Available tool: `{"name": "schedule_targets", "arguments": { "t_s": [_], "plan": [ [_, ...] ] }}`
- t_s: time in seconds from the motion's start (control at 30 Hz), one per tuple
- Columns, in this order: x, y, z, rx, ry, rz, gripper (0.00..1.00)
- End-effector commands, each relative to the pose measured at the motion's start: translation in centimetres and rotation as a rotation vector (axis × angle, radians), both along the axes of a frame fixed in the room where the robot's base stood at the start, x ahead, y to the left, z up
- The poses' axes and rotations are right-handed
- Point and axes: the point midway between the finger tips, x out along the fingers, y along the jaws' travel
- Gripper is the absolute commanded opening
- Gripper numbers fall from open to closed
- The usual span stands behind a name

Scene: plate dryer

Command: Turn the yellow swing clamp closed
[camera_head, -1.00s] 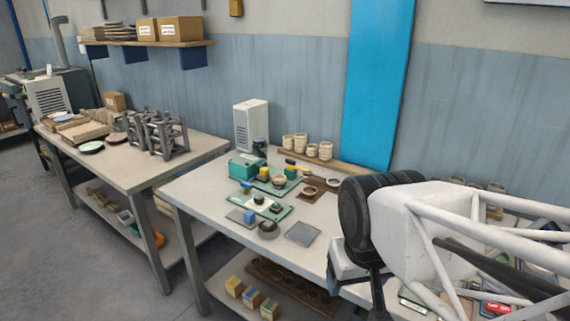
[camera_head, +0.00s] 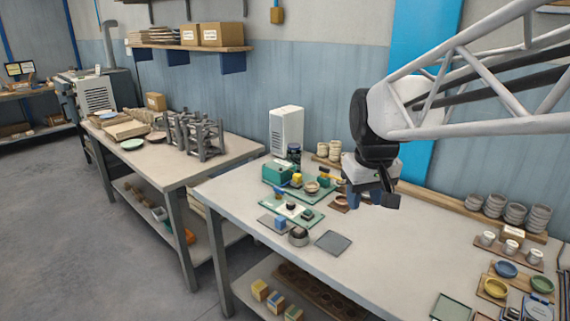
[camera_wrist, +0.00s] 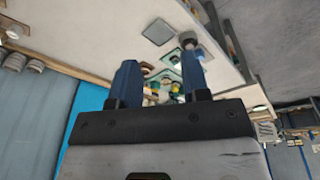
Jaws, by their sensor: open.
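My gripper (camera_head: 370,195) is in the air over the right table, to the right of the green work plates. In the wrist view its two blue fingers (camera_wrist: 160,82) are apart with nothing held between them. Small yellow parts stand on the rear green plate (camera_head: 310,195): a yellow block (camera_head: 297,179) beside a teal box (camera_head: 278,172), and a yellow-ended part (camera_head: 323,178) further right. Which one is the swing clamp, and its angle, is too small to tell. Yellow parts (camera_wrist: 154,86) also show small between the fingers in the wrist view.
A front green plate (camera_head: 305,219) holds small fixtures. A grey bowl (camera_head: 298,237) and a dark flat square (camera_head: 333,243) lie in front. A white unit (camera_head: 286,132) and stacked cups stand behind. The table's middle is bare; cups and coloured dishes (camera_head: 505,269) are at right.

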Motion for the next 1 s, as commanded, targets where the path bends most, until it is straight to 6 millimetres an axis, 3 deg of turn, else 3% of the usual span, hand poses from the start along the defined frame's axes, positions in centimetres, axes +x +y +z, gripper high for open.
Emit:
{"name": "schedule_targets", "arguments": {
  "t_s": [0.47,1.0],
  "plan": [
    [11.5,-0.5,1.6,-0.017,0.036,0.112,0.43],
    [24.4,-1.3,0.9,-0.031,0.074,0.242,0.43]
  ]
}}
